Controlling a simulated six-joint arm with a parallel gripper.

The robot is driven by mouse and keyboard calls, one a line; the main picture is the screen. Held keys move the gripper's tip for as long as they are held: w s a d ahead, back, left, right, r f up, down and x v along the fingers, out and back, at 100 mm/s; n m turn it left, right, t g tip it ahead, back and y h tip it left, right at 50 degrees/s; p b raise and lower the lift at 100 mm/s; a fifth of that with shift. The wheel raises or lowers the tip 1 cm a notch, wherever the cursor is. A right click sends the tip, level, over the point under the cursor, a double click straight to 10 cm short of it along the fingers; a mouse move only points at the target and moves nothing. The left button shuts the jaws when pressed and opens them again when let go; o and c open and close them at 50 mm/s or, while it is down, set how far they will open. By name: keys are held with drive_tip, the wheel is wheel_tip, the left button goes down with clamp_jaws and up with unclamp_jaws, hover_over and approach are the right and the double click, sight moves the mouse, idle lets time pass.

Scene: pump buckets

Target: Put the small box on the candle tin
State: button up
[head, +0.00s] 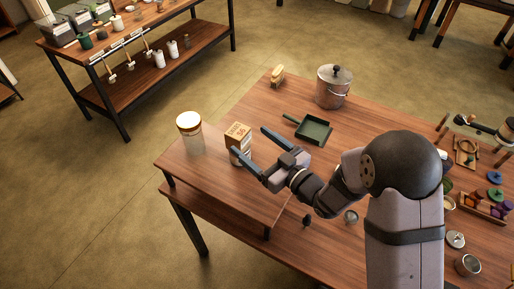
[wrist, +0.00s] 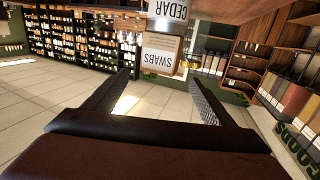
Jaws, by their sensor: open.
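The small box (head: 238,133), with a brown top and a white label, sits upright on the candle tin (head: 241,157) near the table's left end. In the wrist view the picture is upside down: the box (wrist: 159,52), lettered SWABS, touches the tin (wrist: 168,10), lettered CEDAR. My gripper (head: 247,139) is open and empty, its two fingers pointing toward the box. In the wrist view the box shows beyond and between the fingertips (wrist: 160,77), apart from them. The finger nearer the camera partly covers the tin in the head view.
Small items crowd the right side. The table's front-left corner is clear.

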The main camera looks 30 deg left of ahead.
drive_tip(key=shift+s+d, duration=0.15)
drive_tip(key=shift+d, duration=0.3)
drive_tip(key=w+d+f+m+t+h, duration=0.35)
drive_tip(key=w+d+h, duration=0.35)
drive_tip(key=d, duration=0.4)
drive_tip(key=w+d+f+m+h, duration=0.2)
drive_tip(key=d+m+h, duration=0.3)
drive_tip(key=d, duration=1.1)
drive_tip(key=s+d+f+m+g+h, duration=0.25)
drive_tip(key=s+d+g+h, duration=0.2)
drive_tip(key=s+d, duration=0.55)
drive_tip(key=s+d+r+m+g, duration=0.1)
drive_tip(key=s+d+m+g, duration=0.2)
drive_tip(key=s, duration=0.8)
drive_tip(key=shift+s+d+r+g, duration=0.3)
drive_tip(key=shift+d+r+g, duration=0.05)
drive_tip(key=shift+d+g, duration=0.35)
